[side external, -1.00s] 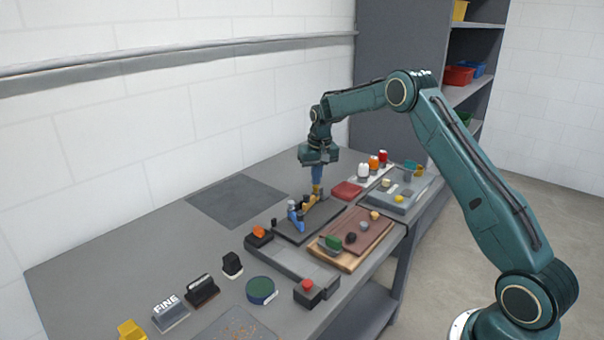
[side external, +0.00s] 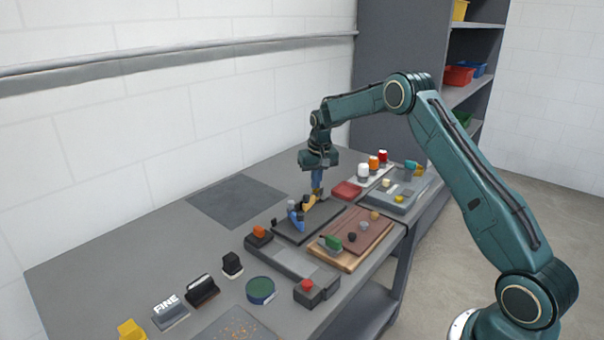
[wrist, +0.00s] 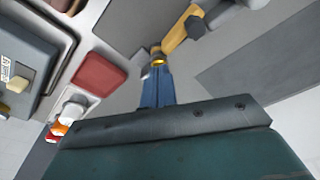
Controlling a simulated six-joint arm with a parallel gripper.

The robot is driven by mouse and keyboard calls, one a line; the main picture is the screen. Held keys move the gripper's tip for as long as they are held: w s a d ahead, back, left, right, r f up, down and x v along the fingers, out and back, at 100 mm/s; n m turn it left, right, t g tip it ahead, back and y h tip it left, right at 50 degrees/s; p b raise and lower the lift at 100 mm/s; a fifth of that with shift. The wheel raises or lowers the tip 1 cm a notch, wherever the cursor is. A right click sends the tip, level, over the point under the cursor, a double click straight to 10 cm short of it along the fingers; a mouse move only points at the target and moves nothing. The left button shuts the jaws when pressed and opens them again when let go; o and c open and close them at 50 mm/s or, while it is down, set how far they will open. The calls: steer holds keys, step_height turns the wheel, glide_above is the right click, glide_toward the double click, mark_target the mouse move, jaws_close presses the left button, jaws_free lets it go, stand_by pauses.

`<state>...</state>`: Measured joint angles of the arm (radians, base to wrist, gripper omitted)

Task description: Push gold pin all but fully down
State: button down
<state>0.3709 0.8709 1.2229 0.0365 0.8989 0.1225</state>
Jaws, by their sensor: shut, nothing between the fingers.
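My gripper (side external: 317,190) is pointed down with its blue fingers shut and nothing between them. In the wrist view the fingertips (wrist: 157,68) are right at the gold pin (wrist: 158,58), and only a small part of the pin shows past them. Whether the tips touch the pin, and how far it stands out, I cannot tell. A yellow arm-like part (wrist: 180,28) with a dark knob is beside the pin. In the side view it stands on a dark base plate (side external: 327,221), near a blue part (side external: 295,217).
A red tray (side external: 347,190) lies close to the right of my gripper. A brown board (side external: 362,233) with small pieces is in front of it. White, orange and red bottles (side external: 374,163) stand behind. A dark flat mat (side external: 238,200) to the left is clear.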

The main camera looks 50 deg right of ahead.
steer(key=shift+f, duration=0.3)
steer(key=shift+r, duration=0.15)
steer(key=shift+r, duration=3.45)
